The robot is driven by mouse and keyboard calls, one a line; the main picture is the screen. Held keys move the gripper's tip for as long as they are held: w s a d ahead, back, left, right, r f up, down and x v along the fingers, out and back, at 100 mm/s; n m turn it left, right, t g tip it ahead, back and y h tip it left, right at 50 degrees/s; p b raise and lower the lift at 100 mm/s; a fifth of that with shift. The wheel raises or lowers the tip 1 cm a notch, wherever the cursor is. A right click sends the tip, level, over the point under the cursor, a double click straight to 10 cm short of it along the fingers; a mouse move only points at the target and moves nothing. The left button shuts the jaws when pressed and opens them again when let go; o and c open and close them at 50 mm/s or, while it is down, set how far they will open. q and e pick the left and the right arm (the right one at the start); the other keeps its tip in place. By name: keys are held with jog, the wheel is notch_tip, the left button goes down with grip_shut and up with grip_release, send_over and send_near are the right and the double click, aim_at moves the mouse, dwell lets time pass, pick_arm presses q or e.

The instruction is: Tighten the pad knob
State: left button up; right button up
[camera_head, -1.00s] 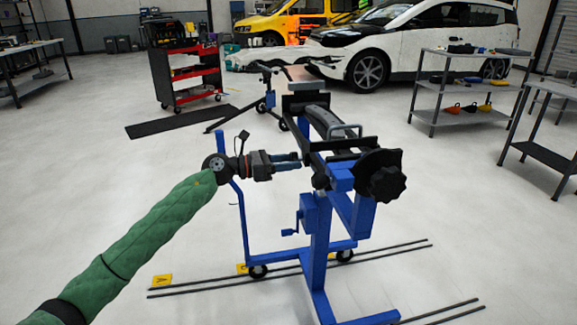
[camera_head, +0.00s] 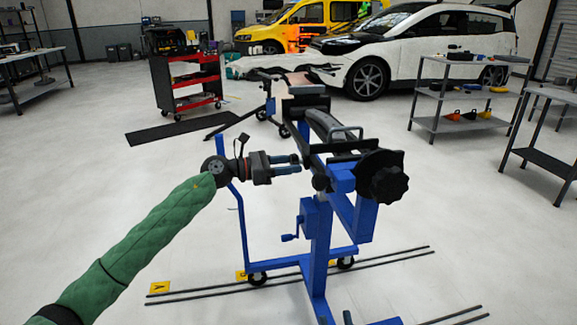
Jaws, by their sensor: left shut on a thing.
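My left gripper (camera_head: 298,164) comes in from the left on the green-sleeved arm. Its two fingers point right and end at the left side of the black clamp head (camera_head: 346,157) on the blue stand (camera_head: 318,245). It is shut on a small part there, which I take as the pad knob; the fingers and clamp hide most of it. A large black lobed knob (camera_head: 390,184) is on the right end of the head, apart from the gripper. A smaller dark knob (camera_head: 320,184) is just below the fingertips. My right gripper is not in view.
A blue crank (camera_head: 290,237) juts left from the stand's post. Long dark rods (camera_head: 210,290) lie on the floor by the stand's base. A red tool cart (camera_head: 187,80), a white car (camera_head: 425,50) and grey shelves (camera_head: 465,95) stand behind. The left floor is clear.

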dwell(0.3)
pick_arm(q)
jog(key=o, duration=1)
jog(key=shift+a, duration=0.1)
jog(key=shift+v, duration=3.85)
pick_arm(e)
jog(key=shift+s+d+r, duration=0.1)
jog(key=shift+s+r, duration=0.1)
jog(key=shift+r, duration=0.45)
jog(key=shift+r, duration=0.1)
